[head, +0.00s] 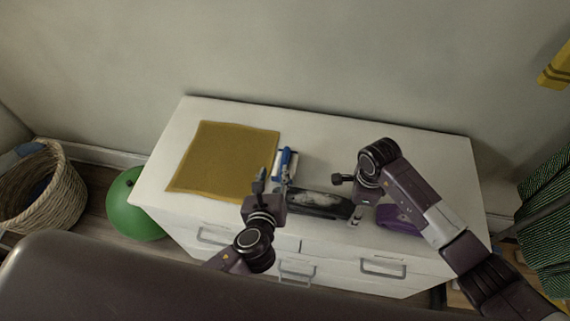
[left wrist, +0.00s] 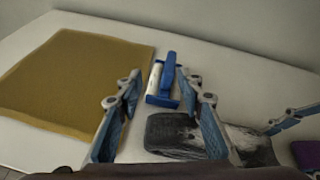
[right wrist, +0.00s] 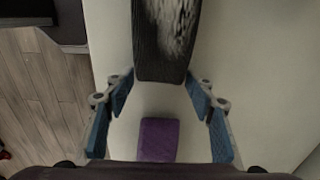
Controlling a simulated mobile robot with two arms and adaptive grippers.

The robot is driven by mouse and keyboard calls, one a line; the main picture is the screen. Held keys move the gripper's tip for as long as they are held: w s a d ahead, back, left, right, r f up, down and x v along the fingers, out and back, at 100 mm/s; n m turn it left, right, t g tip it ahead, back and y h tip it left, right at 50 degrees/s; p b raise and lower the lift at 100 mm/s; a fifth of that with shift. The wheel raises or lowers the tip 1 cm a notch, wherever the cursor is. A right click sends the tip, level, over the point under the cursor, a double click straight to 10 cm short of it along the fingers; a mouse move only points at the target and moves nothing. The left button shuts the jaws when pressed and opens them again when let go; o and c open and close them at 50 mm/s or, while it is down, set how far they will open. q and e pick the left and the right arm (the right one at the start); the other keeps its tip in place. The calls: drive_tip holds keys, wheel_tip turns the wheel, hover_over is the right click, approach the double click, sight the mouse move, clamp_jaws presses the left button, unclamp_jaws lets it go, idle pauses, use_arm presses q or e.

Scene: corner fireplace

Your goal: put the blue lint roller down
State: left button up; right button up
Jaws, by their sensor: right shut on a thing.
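The blue lint roller (head: 286,163), with a white roll, lies on the white cabinet top beside the mustard cloth. It also shows in the left wrist view (left wrist: 168,80), just beyond my left fingertips. My left gripper (head: 273,183) is open and reaches towards it; the right fingertip overlaps the blue handle's edge, and I cannot tell whether they touch. My right gripper (head: 347,196) is shut on the end of a long black and grey item (head: 315,203), which also shows between its fingers in the right wrist view (right wrist: 165,45). I cannot tell whether that item is lifted.
The mustard cloth (head: 222,160) covers the cabinet's left part. A purple item (head: 398,222) lies near the front edge, below my right arm. The cabinet top (head: 440,165) is clear at the right. A green ball (head: 132,205) and wicker basket (head: 45,190) stand on the floor.

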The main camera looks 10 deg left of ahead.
sight(285, 156)
use_arm(q)
drive_tip(key=m, duration=0.1)
drive_tip(key=s+d+m, duration=0.1)
drive_tip(key=shift+s+d+f+m+h, duration=0.15)
drive_tip(key=shift+s+d+m+h, duration=0.15)
drive_tip(key=shift+m+h, duration=0.1)
drive_tip(key=shift+d+m, duration=0.1)
drive_tip(key=shift+m, duration=0.2)
drive_tip(key=x, duration=0.6)
drive_tip(key=shift+w+d, duration=0.1)
drive_tip(key=shift+w, duration=0.25)
drive_tip(key=w, duration=0.4)
drive_tip(key=shift+w+a+f, duration=0.1)
drive_tip(key=shift+a+f, duration=0.15)
drive_tip(key=shift+f, duration=0.05)
drive_tip(key=shift+w+f, duration=0.25)
drive_tip(key=shift+w, duration=0.25)
drive_tip(key=shift+c, duration=0.7)
clamp_jaws()
